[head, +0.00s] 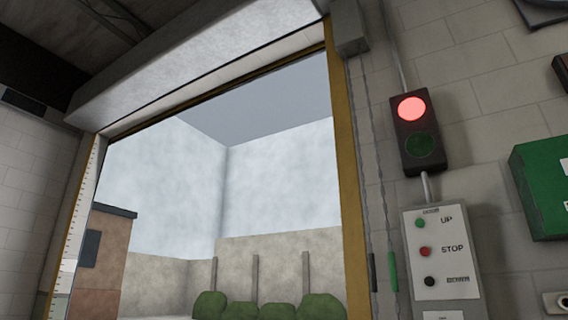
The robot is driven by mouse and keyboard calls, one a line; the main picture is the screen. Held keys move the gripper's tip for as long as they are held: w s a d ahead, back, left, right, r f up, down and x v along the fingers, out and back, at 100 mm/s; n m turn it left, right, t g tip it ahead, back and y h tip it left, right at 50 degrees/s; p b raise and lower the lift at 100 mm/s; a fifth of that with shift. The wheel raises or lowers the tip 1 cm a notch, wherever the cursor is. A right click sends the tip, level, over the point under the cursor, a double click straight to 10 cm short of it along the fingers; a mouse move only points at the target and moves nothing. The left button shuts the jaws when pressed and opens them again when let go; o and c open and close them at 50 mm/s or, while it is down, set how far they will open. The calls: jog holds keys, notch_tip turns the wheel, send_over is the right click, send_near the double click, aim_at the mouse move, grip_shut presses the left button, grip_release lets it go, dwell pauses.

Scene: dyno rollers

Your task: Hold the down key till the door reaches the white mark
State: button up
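The control box (438,262) hangs on the block wall at the right. It has a green UP button (420,223), a red STOP button (425,252) and a black DOWN key (429,281) at the bottom. The doorway is open to the outside. A long grey roller housing (200,70) spans its top, and I cannot make out the door's lower edge below it. A white strip with tick marks (78,215) runs up the left jamb; I cannot pick out a single white mark. My gripper is not in view.
A signal lamp (417,130) above the control box shows red lit, green dark. A green box (543,185) is at the right edge. A yellow post (348,190) edges the doorway. Outside are bushes (260,308), a wall and a brown building (105,250). The visible opening is clear.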

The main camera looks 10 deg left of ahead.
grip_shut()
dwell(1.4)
